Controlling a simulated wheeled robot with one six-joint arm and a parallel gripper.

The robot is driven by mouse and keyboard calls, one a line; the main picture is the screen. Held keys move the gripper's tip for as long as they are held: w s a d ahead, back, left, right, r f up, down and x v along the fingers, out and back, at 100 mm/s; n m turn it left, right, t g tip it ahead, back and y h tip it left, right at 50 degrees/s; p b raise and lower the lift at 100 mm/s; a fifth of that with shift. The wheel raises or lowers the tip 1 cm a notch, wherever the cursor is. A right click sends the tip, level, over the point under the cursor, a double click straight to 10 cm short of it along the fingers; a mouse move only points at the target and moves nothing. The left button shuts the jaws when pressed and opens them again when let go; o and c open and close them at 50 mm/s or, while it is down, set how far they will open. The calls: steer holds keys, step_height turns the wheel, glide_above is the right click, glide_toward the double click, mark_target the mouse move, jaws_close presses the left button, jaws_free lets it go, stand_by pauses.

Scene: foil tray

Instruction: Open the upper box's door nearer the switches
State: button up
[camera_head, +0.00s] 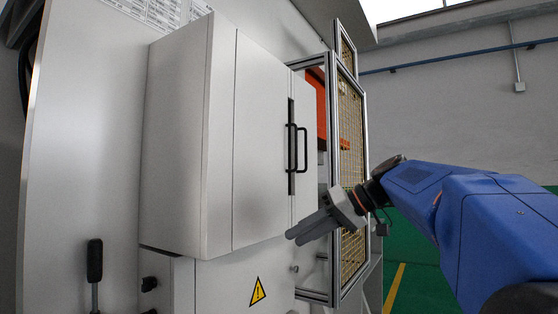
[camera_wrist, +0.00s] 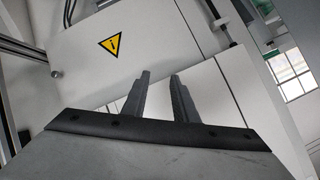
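The upper box (camera_head: 180,130) is a pale grey cabinet on the wall panel in the head view. Its front has a wide left door (camera_head: 262,150) and a narrow right door (camera_head: 305,100), both closed. Two black handles, the left one (camera_head: 290,160) and the right one (camera_head: 305,150), stand side by side at the seam. My gripper (camera_head: 295,238) is below the handles, in front of the box's lower edge, touching neither handle. In the wrist view my gripper (camera_wrist: 160,78) has its two fingers apart with nothing between them. I cannot clearly identify the switches.
A lower box (camera_head: 225,285) with a yellow warning triangle (camera_head: 257,291) sits below; the triangle also shows in the wrist view (camera_wrist: 110,44). A framed yellow mesh guard (camera_head: 351,130) stands close on the right.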

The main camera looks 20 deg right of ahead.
steer(key=s+d+r+n+t+y, duration=0.15)
steer(key=d+r+n, duration=0.25)
steer(key=d+r, duration=0.65)
steer(key=d+r+n+t+y, duration=0.35)
steer(key=d+r, duration=0.45)
steer(key=r, duration=0.5)
steer(key=f+x, duration=0.1)
steer(key=x, duration=1.6)
steer(key=shift+s+a+g, duration=0.2)
steer(key=shift+a+g, duration=0.15)
steer(key=shift+g, duration=0.05)
jaws_close()
